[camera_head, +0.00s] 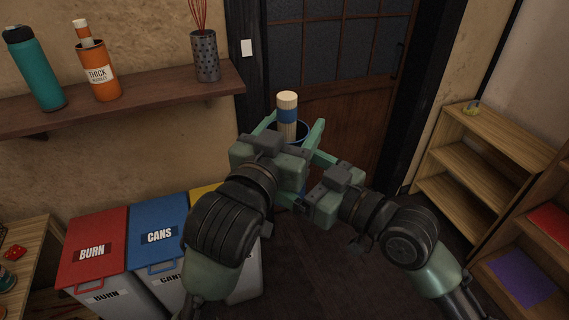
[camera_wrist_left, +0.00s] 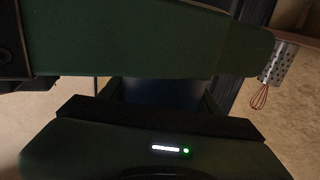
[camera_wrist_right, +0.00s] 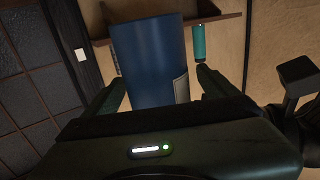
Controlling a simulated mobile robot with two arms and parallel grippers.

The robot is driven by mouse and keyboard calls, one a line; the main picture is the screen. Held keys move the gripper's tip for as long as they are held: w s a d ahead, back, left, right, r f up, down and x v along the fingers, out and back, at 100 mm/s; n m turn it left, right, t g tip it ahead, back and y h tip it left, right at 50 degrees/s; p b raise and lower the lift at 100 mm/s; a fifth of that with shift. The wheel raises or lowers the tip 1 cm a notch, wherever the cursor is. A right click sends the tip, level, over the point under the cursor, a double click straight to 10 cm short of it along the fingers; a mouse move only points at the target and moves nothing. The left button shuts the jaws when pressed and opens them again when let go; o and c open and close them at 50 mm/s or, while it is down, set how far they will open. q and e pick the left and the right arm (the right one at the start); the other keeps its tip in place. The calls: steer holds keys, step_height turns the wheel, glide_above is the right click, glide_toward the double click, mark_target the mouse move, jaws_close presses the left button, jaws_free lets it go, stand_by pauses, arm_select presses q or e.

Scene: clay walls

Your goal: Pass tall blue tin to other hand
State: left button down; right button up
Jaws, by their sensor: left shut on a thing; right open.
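The tall blue tin (camera_head: 302,130) is in the middle of the head view, mostly hidden behind my grippers. A beige bundle with a blue band (camera_head: 287,115) stands up out of its top. My left gripper (camera_head: 291,127) is shut on the tin and holds it up in the air. My right gripper (camera_head: 310,172) is open, close beside the left one. In the right wrist view the tin (camera_wrist_right: 152,60) shows large between and beyond its open fingers, with a pale label at one edge. In the left wrist view the tin (camera_wrist_left: 150,91) is dark and mostly covered by a green gripper part.
A wall shelf (camera_head: 130,107) at left holds a teal bottle (camera_head: 36,70), an orange tin (camera_head: 98,72) and a perforated holder (camera_head: 205,57) with a whisk. Red (camera_head: 93,240) and blue (camera_head: 157,225) bins stand below. A wooden shelf unit (camera_head: 480,150) is at right, a door (camera_head: 345,120) behind.

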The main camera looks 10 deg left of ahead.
steer(key=shift+w+a, duration=0.1)
steer(key=shift+a, duration=0.15)
steer(key=c, duration=1.4)
arm_select(q)
steer(key=shift+c, duration=1.4)
jaws_free()
arm_select(e)
steer(key=shift+c, duration=0.4)
arm_select(q)
steer(key=shift+r, duration=0.1)
